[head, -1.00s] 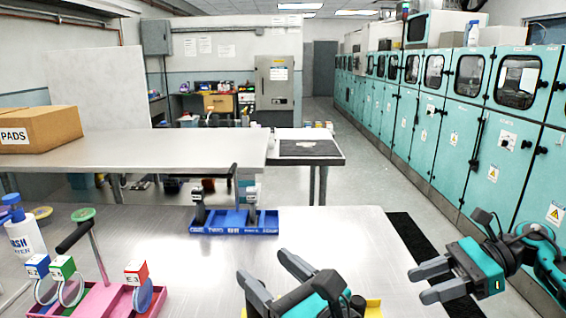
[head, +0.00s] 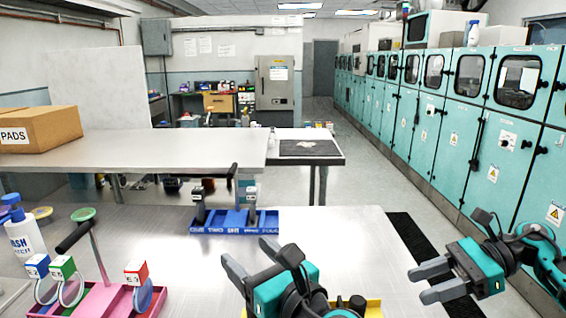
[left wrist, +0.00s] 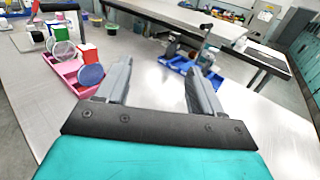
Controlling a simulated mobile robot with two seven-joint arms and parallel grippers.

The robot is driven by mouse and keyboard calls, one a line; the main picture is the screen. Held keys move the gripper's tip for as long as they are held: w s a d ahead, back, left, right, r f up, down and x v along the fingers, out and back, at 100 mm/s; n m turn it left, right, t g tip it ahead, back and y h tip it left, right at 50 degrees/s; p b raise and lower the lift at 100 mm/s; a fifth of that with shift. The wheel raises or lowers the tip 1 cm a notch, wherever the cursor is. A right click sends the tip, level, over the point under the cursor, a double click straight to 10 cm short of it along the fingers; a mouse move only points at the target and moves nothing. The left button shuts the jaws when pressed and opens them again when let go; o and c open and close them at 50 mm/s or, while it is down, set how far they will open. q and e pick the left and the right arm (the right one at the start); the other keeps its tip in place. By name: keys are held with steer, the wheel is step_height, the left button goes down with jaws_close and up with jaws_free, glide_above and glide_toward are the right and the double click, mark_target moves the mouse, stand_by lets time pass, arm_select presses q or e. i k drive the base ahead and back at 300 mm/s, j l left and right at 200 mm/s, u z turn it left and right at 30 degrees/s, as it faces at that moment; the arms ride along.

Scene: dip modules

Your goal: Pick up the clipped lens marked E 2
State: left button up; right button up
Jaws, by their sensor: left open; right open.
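A pink tray (head: 100,303) at the lower left holds three round lenses in clips. One clip is blue (head: 37,266), one green (head: 62,268) and one red (head: 136,272). The red one seems to read E 3; the other marks are too small to read surely. The red clip's lens (left wrist: 91,75) also shows in the left wrist view. My left gripper (head: 248,256) is open and empty above the table, right of the pink tray and apart from it. My right gripper (head: 421,283) is open and empty at the table's right side.
A blue tray (head: 238,228) with dark clips stands at the table's far edge. A yellow item (head: 373,306) is partly hidden behind my left arm. The table's middle is clear.

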mark_target(45, 292)
steer(key=k, duration=1)
